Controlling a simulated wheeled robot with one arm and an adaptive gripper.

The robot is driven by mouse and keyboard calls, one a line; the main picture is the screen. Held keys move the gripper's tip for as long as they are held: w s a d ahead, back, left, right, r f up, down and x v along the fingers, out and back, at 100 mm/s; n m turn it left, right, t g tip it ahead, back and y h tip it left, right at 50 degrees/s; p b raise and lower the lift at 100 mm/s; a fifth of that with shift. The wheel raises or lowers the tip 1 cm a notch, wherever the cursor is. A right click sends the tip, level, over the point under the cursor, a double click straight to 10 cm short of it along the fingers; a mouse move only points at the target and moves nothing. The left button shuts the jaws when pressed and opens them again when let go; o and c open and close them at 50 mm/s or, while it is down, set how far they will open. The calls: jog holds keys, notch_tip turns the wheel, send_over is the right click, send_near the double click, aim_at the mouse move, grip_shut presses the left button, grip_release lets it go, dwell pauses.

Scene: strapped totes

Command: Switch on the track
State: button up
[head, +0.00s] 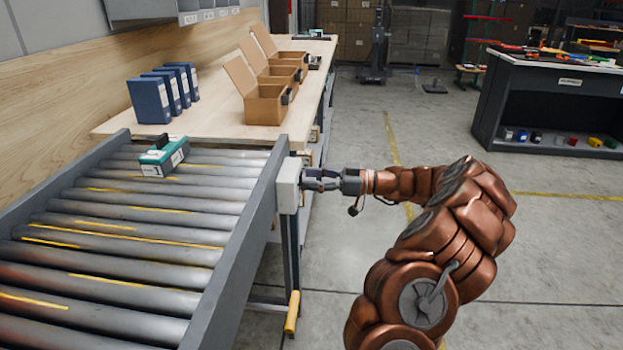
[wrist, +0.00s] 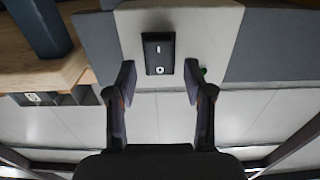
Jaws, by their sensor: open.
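The track is a roller conveyor (head: 130,232) with grey rollers and yellow stripes, at the left of the head view. A pale switch box (head: 288,188) is fixed to its right side rail. In the wrist view the box face (wrist: 205,30) carries a black rocker switch (wrist: 158,53) with a line mark and a ring mark. A small green spot (wrist: 204,71) shows beside it, partly behind a finger. My gripper (head: 312,180) points at the box. In the wrist view its open, empty fingers (wrist: 159,82) stand either side of the switch's lower part. Contact cannot be told.
A teal and grey case (head: 163,158) lies on the far rollers. Behind is a wooden bench (head: 215,118) with blue binders (head: 150,100) and open cardboard boxes (head: 265,103). A yellow handle (head: 292,312) hangs below the rail. The floor at right is clear up to a dark workbench (head: 550,95).

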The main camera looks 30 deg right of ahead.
jog(key=shift+w+a, duration=0.2)
jog(key=shift+c, duration=0.3)
grip_shut()
